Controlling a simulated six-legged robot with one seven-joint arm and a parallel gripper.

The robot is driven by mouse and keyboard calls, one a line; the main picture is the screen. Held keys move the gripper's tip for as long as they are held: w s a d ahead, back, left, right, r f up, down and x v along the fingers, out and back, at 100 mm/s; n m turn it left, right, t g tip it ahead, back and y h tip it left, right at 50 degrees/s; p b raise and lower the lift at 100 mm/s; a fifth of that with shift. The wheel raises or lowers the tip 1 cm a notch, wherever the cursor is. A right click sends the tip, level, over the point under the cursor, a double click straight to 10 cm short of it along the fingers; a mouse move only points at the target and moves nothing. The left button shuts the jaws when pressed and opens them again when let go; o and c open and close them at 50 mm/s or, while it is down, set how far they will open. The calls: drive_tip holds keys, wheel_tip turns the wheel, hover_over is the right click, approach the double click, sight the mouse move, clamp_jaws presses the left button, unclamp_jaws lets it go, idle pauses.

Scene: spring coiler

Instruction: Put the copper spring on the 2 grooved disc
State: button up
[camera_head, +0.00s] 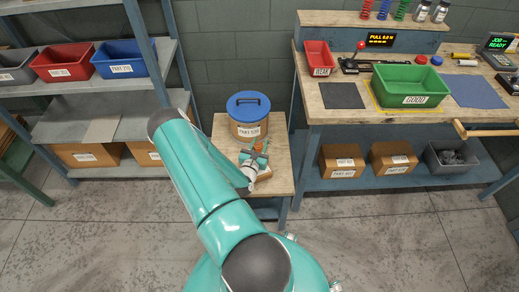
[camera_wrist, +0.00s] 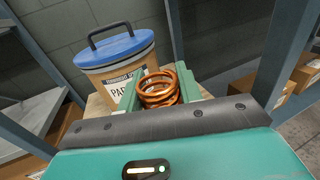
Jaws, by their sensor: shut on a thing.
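The copper spring (camera_wrist: 158,90) is an orange-brown coil between the two green fingers of my gripper (camera_wrist: 158,97) in the wrist view. My gripper is shut on it. In the head view my gripper (camera_head: 256,152) is over the small wooden table (camera_head: 278,150), in front of a drum with a blue lid. A little of the copper spring (camera_head: 257,145) shows there. Whether the spring touches the tabletop, I cannot tell. I cannot make out a grooved disc in either view.
The blue-lidded drum (camera_head: 248,116) stands close behind my gripper; it also shows in the wrist view (camera_wrist: 119,62). A shelf (camera_head: 108,112) with red and blue bins is at left. A workbench (camera_head: 400,114) with a green bin (camera_head: 412,83) is at right. The front floor is clear.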

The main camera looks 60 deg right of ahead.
drive_tip(key=shift+f, duration=1.55)
drive_tip(key=shift+f, duration=0.15)
drive_tip(key=o, duration=1.1)
drive_tip(key=shift+c, duration=0.2)
drive_tip(key=s+a, duration=0.1)
drive_tip(key=a, duration=1)
drive_tip(key=shift+s+a, duration=0.25)
drive_tip(key=shift+a, duration=0.15)
drive_tip(key=shift+r, duration=0.2)
